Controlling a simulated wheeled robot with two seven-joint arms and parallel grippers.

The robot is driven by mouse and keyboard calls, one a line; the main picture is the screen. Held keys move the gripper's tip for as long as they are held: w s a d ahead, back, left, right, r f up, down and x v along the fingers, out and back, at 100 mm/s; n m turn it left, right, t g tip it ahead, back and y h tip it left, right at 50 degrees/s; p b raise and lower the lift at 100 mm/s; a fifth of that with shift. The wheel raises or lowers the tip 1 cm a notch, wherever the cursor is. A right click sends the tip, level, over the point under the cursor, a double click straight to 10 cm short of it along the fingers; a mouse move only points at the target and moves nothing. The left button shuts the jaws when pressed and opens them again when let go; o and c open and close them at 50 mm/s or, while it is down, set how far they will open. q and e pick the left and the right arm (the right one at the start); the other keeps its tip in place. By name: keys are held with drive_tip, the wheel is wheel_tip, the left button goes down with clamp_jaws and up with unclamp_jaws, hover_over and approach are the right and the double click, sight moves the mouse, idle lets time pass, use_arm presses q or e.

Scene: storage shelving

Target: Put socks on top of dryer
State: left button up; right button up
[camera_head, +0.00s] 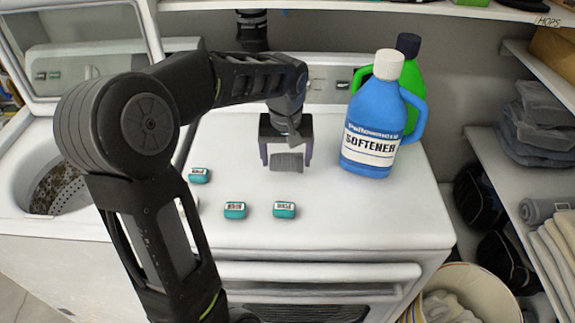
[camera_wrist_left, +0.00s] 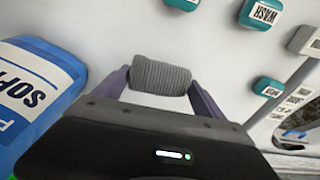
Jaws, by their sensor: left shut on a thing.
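A rolled grey pair of socks (camera_head: 286,162) is between the fingers of my left gripper (camera_head: 287,158), over the white dryer top (camera_head: 330,215). In the left wrist view the ribbed sock roll (camera_wrist_left: 160,76) sits between the two purple-grey fingertips (camera_wrist_left: 158,82), which are shut on it. The socks are at or just above the dryer surface; I cannot tell whether they touch it. My right gripper is not in view.
A blue softener bottle (camera_head: 372,125) stands just right of the socks, with a green bottle (camera_head: 412,75) behind it. Several small teal boxes, including one marked box (camera_head: 235,210), lie in front and left. An open washer (camera_head: 60,185) stands at left, shelves (camera_head: 520,175) at right.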

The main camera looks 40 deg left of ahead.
sight(286, 168)
use_arm(q)
drive_tip(key=shift+f+p, duration=0.3)
drive_tip(key=shift+f, duration=1.55)
drive_tip(key=shift+f, duration=0.2)
drive_tip(key=o, duration=1.3)
drive_tip(key=shift+r, duration=0.15)
drive_tip(key=r, duration=0.4)
drive_tip(key=s+r, duration=0.1)
drive_tip(key=r, duration=0.3)
drive_tip(key=d+r+b, duration=0.1)
drive_tip(key=r, duration=0.3)
drive_tip(key=shift+s, duration=0.25)
